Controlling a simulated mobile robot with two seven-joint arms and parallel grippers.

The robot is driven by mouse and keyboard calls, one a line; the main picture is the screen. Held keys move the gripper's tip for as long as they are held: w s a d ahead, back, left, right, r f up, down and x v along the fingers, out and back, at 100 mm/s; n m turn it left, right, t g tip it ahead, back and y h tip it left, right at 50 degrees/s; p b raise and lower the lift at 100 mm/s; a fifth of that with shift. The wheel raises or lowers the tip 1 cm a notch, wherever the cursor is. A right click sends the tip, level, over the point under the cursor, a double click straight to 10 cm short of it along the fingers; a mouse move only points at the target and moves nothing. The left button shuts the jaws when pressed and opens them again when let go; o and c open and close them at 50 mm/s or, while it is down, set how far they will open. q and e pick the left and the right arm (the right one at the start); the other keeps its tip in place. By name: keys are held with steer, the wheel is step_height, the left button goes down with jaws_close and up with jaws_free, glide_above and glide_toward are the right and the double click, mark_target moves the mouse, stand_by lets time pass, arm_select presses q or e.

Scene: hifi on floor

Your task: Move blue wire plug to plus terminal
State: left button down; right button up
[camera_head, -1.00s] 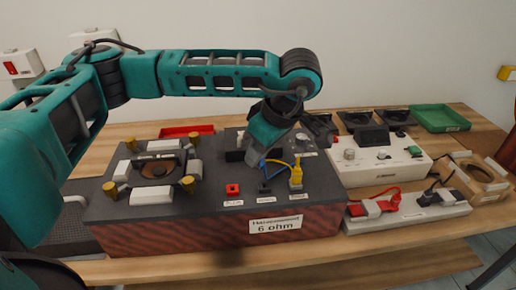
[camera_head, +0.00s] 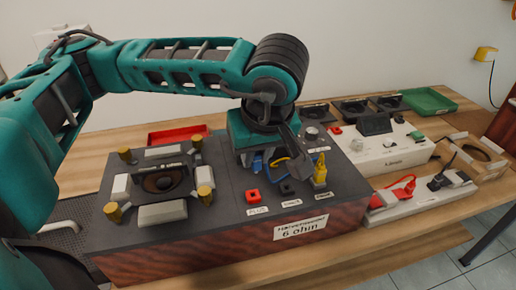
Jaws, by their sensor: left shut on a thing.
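My left gripper (camera_head: 297,163) is above the dark top of the speaker test box (camera_head: 140,237), behind the black terminal (camera_head: 287,187). It is shut on the blue wire plug, which its fingers mostly hide. The blue wire (camera_head: 256,160) loops out beside the fingers. The red plus terminal (camera_head: 252,195) is uncovered on the box's front edge, left of the black terminal. A yellow plug (camera_head: 319,170) stands upright in the terminal to the right of the black one. My right gripper is not in view.
A round speaker (camera_head: 160,182) with brass posts and pale blocks takes up the box's left side. A white device (camera_head: 385,150) and a power strip (camera_head: 418,202) with red and black plugs stand at right. A red tray (camera_head: 178,135) lies behind the box, a green tray (camera_head: 428,101) at back right.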

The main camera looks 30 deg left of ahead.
mark_target(254, 168)
arm_select(q)
steer(key=shift+s+a+m, duration=0.15)
steer(key=shift+s+m, duration=0.1)
steer(key=shift+m, duration=0.15)
steer(key=shift+f+b, duration=1.15)
steer(key=shift+f, duration=1.2)
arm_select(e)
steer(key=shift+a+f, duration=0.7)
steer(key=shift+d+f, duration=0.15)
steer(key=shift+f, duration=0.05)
arm_select(q)
steer(key=shift+b, duration=0.5)
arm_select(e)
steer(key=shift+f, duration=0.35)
arm_select(q)
steer(key=shift+f+b, duration=0.8)
steer(key=shift+b, duration=0.25)
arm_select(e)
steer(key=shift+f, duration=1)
arm_select(q)
steer(key=shift+f+b, duration=0.15)
steer(key=shift+b, duration=0.65)
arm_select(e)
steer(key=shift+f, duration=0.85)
